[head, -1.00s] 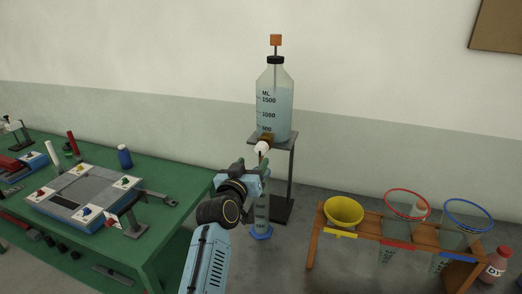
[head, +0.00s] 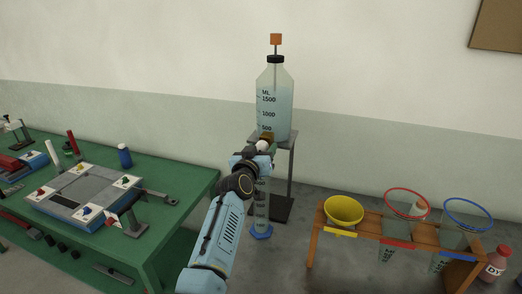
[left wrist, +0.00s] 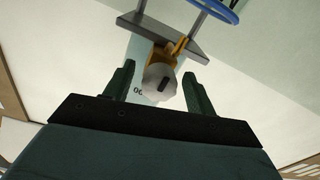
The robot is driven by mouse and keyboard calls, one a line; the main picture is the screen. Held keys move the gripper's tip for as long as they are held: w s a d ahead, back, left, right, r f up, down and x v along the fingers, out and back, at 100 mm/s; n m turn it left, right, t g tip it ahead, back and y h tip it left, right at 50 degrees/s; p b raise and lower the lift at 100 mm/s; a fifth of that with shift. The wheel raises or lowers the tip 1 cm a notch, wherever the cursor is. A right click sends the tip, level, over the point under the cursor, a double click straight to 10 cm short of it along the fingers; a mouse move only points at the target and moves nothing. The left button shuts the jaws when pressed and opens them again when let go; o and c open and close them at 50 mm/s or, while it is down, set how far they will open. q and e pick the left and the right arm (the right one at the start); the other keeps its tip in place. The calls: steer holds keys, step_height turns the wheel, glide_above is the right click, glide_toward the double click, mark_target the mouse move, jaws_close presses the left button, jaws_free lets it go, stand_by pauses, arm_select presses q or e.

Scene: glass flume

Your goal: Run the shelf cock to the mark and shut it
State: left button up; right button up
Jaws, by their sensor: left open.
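A clear bottle (head: 275,100) of pale blue liquid stands on a grey shelf stand (head: 291,165), with marks for ML, 1500, 1000 and 500. My left gripper (head: 252,158) is at the cock. In the left wrist view its open fingers (left wrist: 158,88) stand either side of the knob, with gaps showing. Below is a measuring cylinder (head: 262,205) on a blue foot, partly hidden by my arm; its level cannot be told.
A green bench (head: 180,180) with a grey device and tools stands at left. A wooden rack (head: 313,238) holds a yellow funnel (head: 343,210) and red- and blue-rimmed vessels at right. A red bottle (head: 495,262) stands beside it.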

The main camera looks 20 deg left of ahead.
arm_select(q)
steer(key=c, duration=1)
steer(key=n+p, duration=0.1)
steer(key=n, duration=0.3)
steer(key=shift+n, duration=0.3)
steer(key=n, duration=0.4)
steer(key=shift+d+p, duration=0.1)
steer(key=shift+p, duration=0.25)
steer(key=o, duration=1)
